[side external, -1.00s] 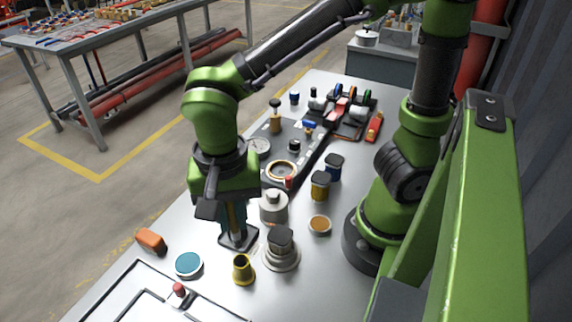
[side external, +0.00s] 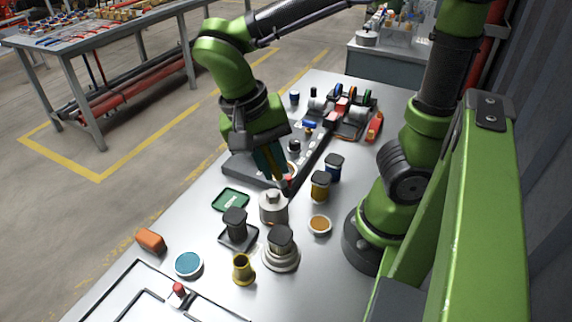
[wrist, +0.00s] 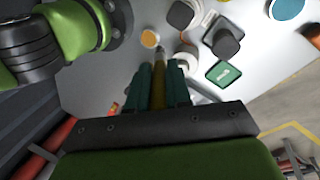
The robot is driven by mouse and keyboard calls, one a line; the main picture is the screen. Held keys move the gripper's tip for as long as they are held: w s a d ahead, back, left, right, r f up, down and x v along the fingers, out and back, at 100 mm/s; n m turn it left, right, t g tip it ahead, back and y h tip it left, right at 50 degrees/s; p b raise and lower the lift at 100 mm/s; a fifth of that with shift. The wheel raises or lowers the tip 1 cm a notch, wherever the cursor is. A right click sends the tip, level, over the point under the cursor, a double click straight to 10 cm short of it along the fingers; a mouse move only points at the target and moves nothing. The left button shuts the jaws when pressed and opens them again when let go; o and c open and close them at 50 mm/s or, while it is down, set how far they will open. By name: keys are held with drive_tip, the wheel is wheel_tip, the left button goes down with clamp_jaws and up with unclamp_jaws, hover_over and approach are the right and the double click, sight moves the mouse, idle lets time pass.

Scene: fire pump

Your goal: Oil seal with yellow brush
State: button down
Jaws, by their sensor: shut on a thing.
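My gripper (side external: 275,168) is shut on a slim yellow-brown handle, which looks like the yellow brush. The brush (wrist: 158,72) runs between the teal fingers in the wrist view, and its tip is hard to make out. In the side view, the gripper is tilted over the near end of the grey pump plate (side external: 245,168). The seal ring there is mostly hidden behind the fingers, so I cannot tell whether the brush touches it. A small dish of amber liquid (side external: 319,224), perhaps oil, stands to the right; it also shows in the wrist view (wrist: 150,39).
A grey canister (side external: 273,208) stands just below the gripper. A yellow cup (side external: 242,270) and teal dish (side external: 189,264) stand in front.

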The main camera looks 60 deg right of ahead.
drive_tip(key=s+d+g+h, duration=0.1)
drive_tip(key=s+d+g, duration=0.1)
drive_tip(key=s+d, duration=0.3)
wheel_tip(320, 180, down, 13)
drive_tip(key=w+g, duration=0.1)
drive_tip(key=shift+w+d+h, duration=0.3)
drive_tip(key=shift+w+d, duration=0.05)
drive_tip(key=shift+d, duration=0.1)
drive_tip(key=shift+f, duration=0.6)
idle(2.0)
wheel_tip(320, 180, up, 7)
idle(0.9)
idle(0.4)
